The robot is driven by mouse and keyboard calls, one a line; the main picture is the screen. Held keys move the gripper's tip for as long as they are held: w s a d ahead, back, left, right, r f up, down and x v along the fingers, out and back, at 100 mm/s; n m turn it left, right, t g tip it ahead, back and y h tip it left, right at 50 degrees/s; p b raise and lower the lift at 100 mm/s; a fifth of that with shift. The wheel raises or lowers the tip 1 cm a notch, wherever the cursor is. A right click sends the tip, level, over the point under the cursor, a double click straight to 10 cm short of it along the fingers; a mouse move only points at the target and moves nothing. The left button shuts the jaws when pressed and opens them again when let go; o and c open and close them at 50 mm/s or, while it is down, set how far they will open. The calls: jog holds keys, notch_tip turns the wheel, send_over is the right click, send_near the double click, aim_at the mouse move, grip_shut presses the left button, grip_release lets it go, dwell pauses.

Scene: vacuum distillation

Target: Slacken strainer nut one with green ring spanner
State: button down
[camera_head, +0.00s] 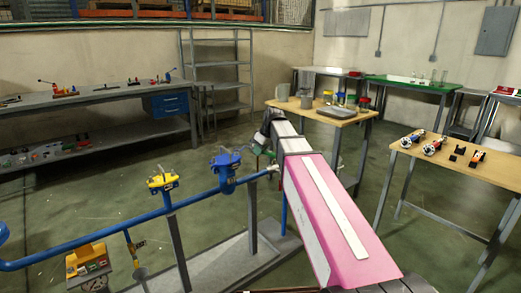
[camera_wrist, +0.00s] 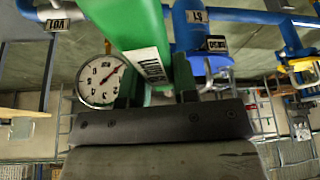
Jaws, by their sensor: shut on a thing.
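My gripper (camera_wrist: 158,100) is shut on the green ring spanner (camera_wrist: 135,28), which carries a white label and runs up out of the wrist view. That view looks upside down. The ring end of the spanner is out of that view. In the head view my arm hides most of the gripper, and only a bit of green shows beside it. A blue strainer-like fitting (camera_head: 226,165) sits on the blue pipe just left of my gripper. Blue pipework (camera_wrist: 190,28) with labels is close behind the spanner in the wrist view. I cannot make out strainer nut one, nor whether the spanner touches it.
A round white gauge (camera_wrist: 100,80) is close to the spanner. A yellow valve (camera_head: 162,180) stands farther left on the blue pipe (camera_head: 95,240). A wooden table with containers (camera_head: 325,112) is behind my arm, and another table (camera_head: 480,165) is at right. Open floor lies behind the pipe.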

jog(key=shift+f, duration=1.15)
dwell(0.5)
jog(key=shift+w+d+n+g, duration=0.3)
jog(key=shift+w+d+n, duration=0.5)
jog(key=shift+w+n, duration=0.3)
